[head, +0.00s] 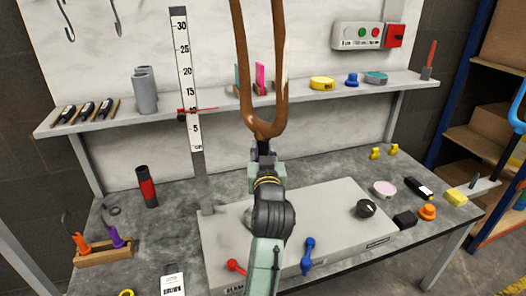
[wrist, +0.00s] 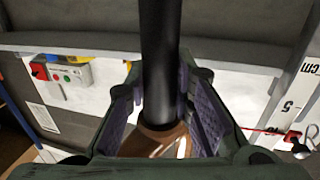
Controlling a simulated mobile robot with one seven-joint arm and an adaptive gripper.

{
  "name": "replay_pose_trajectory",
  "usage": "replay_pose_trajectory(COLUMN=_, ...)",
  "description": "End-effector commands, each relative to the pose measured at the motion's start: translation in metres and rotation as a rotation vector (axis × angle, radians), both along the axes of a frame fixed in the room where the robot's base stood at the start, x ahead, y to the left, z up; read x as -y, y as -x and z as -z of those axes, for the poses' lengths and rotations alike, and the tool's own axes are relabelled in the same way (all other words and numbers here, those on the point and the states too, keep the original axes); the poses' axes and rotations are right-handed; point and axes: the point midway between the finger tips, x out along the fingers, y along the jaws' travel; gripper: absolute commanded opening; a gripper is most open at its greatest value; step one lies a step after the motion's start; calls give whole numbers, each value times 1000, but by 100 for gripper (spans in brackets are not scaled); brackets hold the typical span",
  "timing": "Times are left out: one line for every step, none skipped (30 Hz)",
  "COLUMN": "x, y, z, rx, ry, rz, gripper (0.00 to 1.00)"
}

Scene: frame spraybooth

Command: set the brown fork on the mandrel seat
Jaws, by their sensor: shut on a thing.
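The brown fork (head: 265,122) is upright in the head view, its two legs pointing up and cut off by the top edge. My gripper (head: 263,157) is below its crown, above the bench. In the wrist view my gripper's jaws (wrist: 160,100) are closed on both sides of the fork's black tube, with part of the brown crown (wrist: 155,140) showing below. I cannot make out the mandrel seat. A grey box (head: 330,216) lies on the bench under my arm, and a pale rounded part at its left is mostly hidden behind my arm.
A shelf (head: 210,107) with pots and tools runs behind the fork. A tall ruler (head: 187,80) stands left of it. On the bench (head: 345,165) are a red-black cylinder (head: 147,186), a wooden tool rack (head: 103,252), and small items at right. The box carries a black knob (head: 366,208).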

Motion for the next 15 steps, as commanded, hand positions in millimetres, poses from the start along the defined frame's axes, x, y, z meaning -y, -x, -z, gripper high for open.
replay_pose_trajectory(x=0, y=0, z=0, rx=5, ry=0, rz=0, gripper=0)
replay_pose_trajectory(x=0, y=0, z=0, rx=5, ry=0, rz=0, gripper=0)
replay_pose_trajectory(x=0, y=0, z=1, rx=5, ry=0, rz=0, gripper=0)
replay_pose_trajectory(x=0, y=0, z=2, rx=5, ry=0, rz=0, gripper=0)
replay_pose_trajectory(x=0, y=0, z=2, rx=5, ry=0, rz=0, gripper=0)
replay_pose_trajectory(x=0, y=0, z=3, rx=5, ry=-1, rz=0, gripper=0)
replay_pose_trajectory(x=0, y=0, z=4, rx=5, ry=0, rz=0, gripper=0)
replay_pose_trajectory(x=0, y=0, z=4, rx=5, ry=-1, rz=0, gripper=0)
replay_pose_trajectory(x=0, y=0, z=5, rx=5, ry=-1, rz=0, gripper=0)
replay_pose_trajectory(x=0, y=0, z=6, rx=5, ry=-1, rz=0, gripper=0)
replay_pose_trajectory(x=0, y=0, z=7, rx=5, ry=-1, rz=0, gripper=0)
replay_pose_trajectory(x=0, y=0, z=7, rx=5, ry=-1, rz=0, gripper=0)
replay_pose_trajectory(x=0, y=0, z=8, rx=5, ry=-1, rz=0, gripper=0)
replay_pose_trajectory(x=0, y=0, z=9, rx=5, ry=-1, rz=0, gripper=0)
replay_pose_trajectory(x=0, y=0, z=9, rx=5, ry=-1, rz=0, gripper=0)
